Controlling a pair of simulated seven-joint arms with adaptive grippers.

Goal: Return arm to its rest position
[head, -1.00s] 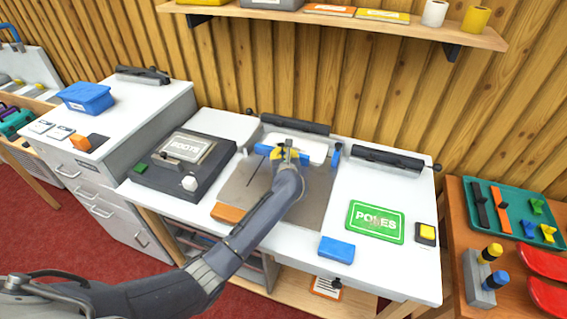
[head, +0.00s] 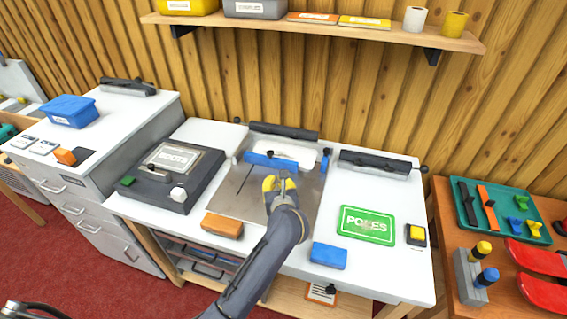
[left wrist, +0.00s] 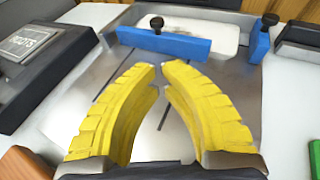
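My left gripper (head: 280,183), with yellow fingers, is over the grey metal plate (head: 225,200) in the middle of the white bench. In the left wrist view its fingers (left wrist: 158,70) stand apart with nothing between them. A blue bar (head: 271,161) lies across the back of the plate, just beyond the fingertips and apart from them; it also shows in the left wrist view (left wrist: 165,44). My right gripper is not in either view.
A dark box labelled BOOTS (head: 160,190) is left of the plate. An orange block (head: 222,226), a blue block (head: 328,256) and a green POLES sign (head: 366,225) lie near the front. A shelf (head: 310,30) hangs above. A teal tray (head: 480,232) is at right.

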